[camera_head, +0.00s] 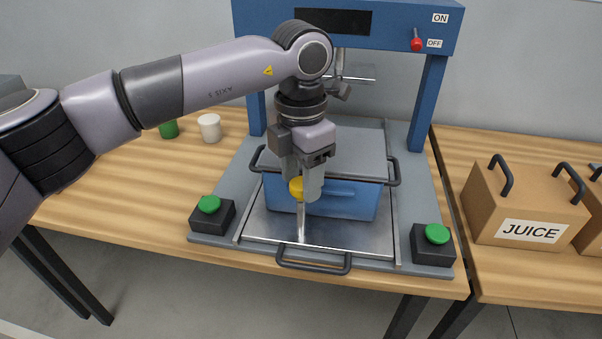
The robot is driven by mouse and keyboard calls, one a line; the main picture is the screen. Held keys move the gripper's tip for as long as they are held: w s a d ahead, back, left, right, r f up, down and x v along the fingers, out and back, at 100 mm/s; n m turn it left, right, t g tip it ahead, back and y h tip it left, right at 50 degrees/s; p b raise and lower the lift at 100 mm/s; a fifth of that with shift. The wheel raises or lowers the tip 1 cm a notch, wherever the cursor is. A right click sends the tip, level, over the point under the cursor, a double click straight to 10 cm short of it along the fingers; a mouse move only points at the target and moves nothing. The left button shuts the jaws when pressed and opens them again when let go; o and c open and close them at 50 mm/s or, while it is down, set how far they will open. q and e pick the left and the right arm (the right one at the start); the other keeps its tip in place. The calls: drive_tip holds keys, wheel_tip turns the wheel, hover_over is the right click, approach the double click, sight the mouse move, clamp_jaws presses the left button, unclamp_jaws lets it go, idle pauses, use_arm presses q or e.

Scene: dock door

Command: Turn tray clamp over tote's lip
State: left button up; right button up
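The blue tote (345,204) stands on the metal tray (350,236) under the blue press frame, with a flat grey top (350,150) over it and dark handles at its sides. The tray clamp, with a yellow knob (296,189) and a thin metal post, stands at the tote's front side. My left gripper (304,194) points down, its fingers on either side of the knob and seemingly closed on it. The fingers hide part of the knob and of the tote's lip, so I cannot tell whether the clamp lies over the lip. My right gripper is not in view.
A blue press frame (432,100) with a red lever (416,44) rises behind. Green-button boxes (212,214) (434,244) flank the tray, and a dark handle (314,264) is at its front. A JUICE carton (525,205) stands right. A white cup (210,127) and green can (169,129) stand left.

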sight(301, 183)
use_arm(q)
wheel_tip(301, 183, up, 7)
drive_tip(key=shift+r, duration=0.1)
idle(0.4)
drive_tip(key=shift+s, duration=0.1)
